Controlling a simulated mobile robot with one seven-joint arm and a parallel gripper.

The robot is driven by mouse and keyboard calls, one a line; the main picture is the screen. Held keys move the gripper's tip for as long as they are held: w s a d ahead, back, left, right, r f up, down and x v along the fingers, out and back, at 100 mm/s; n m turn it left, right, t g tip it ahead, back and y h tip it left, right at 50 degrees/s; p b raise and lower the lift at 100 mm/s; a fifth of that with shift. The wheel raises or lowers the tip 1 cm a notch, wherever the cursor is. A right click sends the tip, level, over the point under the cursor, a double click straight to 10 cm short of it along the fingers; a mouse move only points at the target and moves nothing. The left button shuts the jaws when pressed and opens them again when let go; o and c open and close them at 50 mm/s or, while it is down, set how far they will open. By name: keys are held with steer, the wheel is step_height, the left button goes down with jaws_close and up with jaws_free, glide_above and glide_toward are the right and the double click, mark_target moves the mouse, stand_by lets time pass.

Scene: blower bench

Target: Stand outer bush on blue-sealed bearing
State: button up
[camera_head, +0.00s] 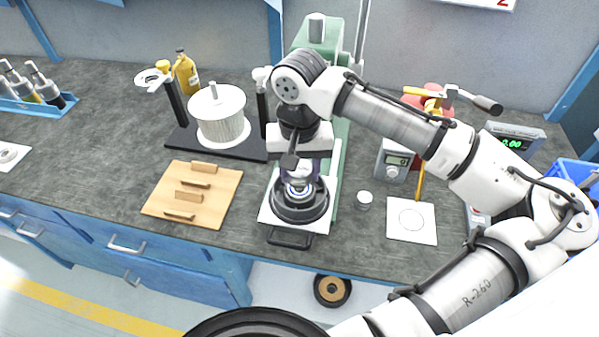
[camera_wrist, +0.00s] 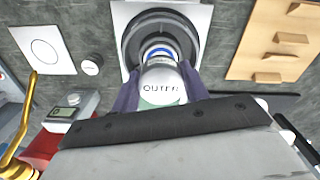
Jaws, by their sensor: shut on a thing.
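The outer bush (camera_wrist: 160,86) is a pale metal cylinder marked "OUTER". My gripper (camera_wrist: 160,98) is shut on it, with a purple finger on each side. The blue-sealed bearing (camera_wrist: 160,53) shows as a blue ring just beyond the bush in the wrist view, inside a dark round holder (camera_wrist: 132,48). In the head view my gripper (camera_head: 300,172) is above the holder (camera_head: 302,213), and the blue ring (camera_head: 299,189) shows just below the bush. I cannot tell whether the bush touches the bearing. The bush hides part of the bearing.
The holder sits on a white plate (camera_head: 268,216) with a green press column (camera_head: 338,150) behind. A small white cap (camera_head: 365,198) and a white card with a circle (camera_head: 425,232) lie right.

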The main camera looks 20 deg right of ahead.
mark_target(299, 170)
steer(key=shift+f, duration=0.8)
steer(key=shift+f, duration=0.55)
steer(key=o, duration=1.1)
steer(key=shift+o, duration=0.2)
steer(key=shift+r, duration=0.1)
step_height(299, 170, up, 13)
steer(key=shift+b, duration=0.35)
